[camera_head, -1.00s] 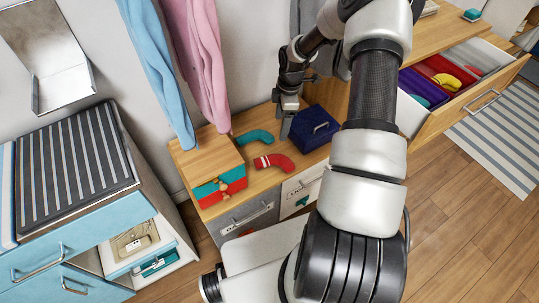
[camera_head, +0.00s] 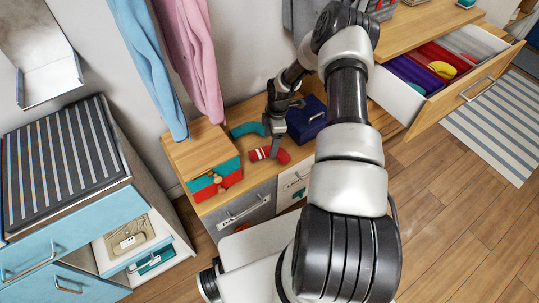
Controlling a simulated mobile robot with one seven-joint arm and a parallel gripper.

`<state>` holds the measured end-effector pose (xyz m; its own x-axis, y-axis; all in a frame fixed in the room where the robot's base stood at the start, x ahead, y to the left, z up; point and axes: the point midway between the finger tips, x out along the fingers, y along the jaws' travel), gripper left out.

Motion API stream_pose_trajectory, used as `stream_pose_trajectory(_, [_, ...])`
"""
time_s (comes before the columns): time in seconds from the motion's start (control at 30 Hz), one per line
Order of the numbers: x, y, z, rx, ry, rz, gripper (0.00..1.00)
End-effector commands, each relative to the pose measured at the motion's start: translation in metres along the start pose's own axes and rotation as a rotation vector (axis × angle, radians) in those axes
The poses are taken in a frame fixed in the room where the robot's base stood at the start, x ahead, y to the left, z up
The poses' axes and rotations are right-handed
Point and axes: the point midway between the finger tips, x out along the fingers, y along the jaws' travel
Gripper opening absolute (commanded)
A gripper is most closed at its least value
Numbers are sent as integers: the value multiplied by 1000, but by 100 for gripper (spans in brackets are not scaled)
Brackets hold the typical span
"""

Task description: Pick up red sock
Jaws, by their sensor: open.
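The red sock (camera_head: 260,154) with pale stripes near one end lies on the wooden bench top (camera_head: 216,207), between the box and the dark blue box. My gripper (camera_head: 275,150) is open and points down at the sock, its fingers covering the sock's middle. Whether the fingers touch the sock I cannot tell. A teal sock (camera_head: 245,129) lies just behind the red one, apart from it.
A wooden-topped teal and red box (camera_head: 204,160) stands left of the sock. A dark blue box (camera_head: 306,121) stands close on the right. An open drawer (camera_head: 404,98) with coloured compartments juts out at right. Pink and blue garments hang behind.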

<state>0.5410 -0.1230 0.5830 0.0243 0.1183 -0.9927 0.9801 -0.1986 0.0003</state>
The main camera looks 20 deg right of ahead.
Motion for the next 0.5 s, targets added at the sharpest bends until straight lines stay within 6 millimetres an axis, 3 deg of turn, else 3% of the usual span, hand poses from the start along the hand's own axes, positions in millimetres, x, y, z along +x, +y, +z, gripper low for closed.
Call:
stream_pose_trajectory(0.27, [42, -4, -1, -1, -1, -2, 70])
stream_pose_trajectory(0.5, [45, -3, -1, 0, -1, 1, 70])
